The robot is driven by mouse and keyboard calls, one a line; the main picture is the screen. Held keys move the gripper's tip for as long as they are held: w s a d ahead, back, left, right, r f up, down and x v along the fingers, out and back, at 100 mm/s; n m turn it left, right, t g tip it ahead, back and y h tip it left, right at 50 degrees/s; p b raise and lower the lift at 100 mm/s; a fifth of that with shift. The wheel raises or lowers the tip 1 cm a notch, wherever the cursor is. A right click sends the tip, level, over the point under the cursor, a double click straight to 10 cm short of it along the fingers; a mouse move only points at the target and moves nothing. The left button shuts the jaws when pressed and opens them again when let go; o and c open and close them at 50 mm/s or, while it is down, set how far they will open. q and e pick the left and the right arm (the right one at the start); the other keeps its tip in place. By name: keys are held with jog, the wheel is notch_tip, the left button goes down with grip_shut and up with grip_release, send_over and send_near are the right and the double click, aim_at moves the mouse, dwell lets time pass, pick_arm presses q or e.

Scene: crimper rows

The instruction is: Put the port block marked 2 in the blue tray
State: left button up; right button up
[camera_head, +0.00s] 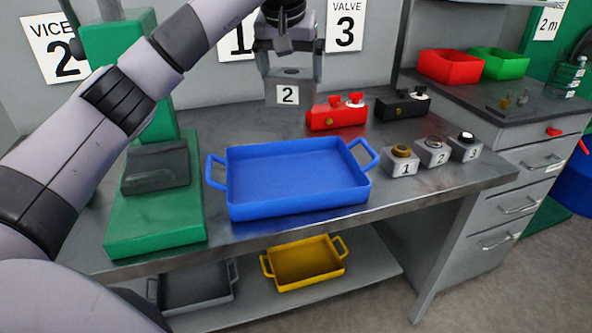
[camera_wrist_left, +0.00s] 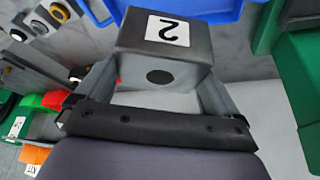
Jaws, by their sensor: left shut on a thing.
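My left gripper (camera_head: 291,62) comes in from the left and points down above the back of the bench. It is shut on the port block marked 2 (camera_head: 289,96), a grey block with a white label, held in the air behind the blue tray (camera_head: 297,207). The block also shows in the left wrist view (camera_wrist_left: 160,68), between the two fingers of the gripper (camera_wrist_left: 158,85). The blue tray stands on the bench with its handles to left and right, and it is empty. My right gripper is not in view.
A red valve block (camera_head: 336,114) and a black one (camera_head: 402,105) stand behind the tray. Small numbered blocks (camera_head: 432,152) stand to its right. A green vice (camera_head: 154,215) stands to its left. A yellow tray (camera_head: 304,263) and a grey tray (camera_head: 195,287) lie on the lower shelf.

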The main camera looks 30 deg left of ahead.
pick_arm(q)
jog(key=shift+w+r, duration=0.2)
jog(key=shift+r, duration=0.15)
jog(key=shift+w+a+f, duration=0.1)
jog(key=shift+f, duration=9.8)
